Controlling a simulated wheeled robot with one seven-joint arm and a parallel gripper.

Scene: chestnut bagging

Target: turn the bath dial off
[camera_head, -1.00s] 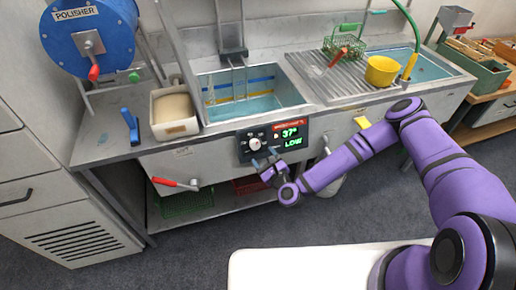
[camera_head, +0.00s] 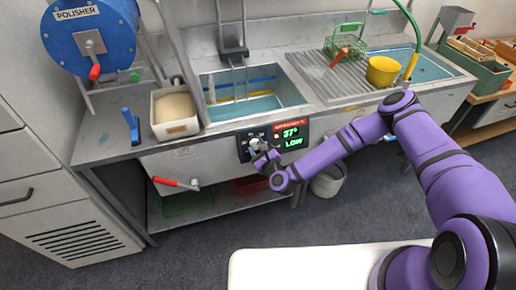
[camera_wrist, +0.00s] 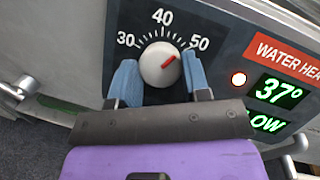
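The bath dial (camera_wrist: 160,64) is a round white knob with a red pointer on a dark panel marked 30, 40 and 50. Its pointer slants up and right, between 40 and 50. In the head view the dial is mostly hidden behind my gripper (camera_head: 259,149).
A red-handled lever (camera_head: 175,183) sticks out of the bath's front at left. A sink basin (camera_head: 250,108) lies above the panel. A white bin (camera_head: 178,127), a blue-handled tool (camera_head: 131,125) and a yellow pot (camera_head: 382,71) are on the counter. A grey bucket (camera_head: 328,182) stands below.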

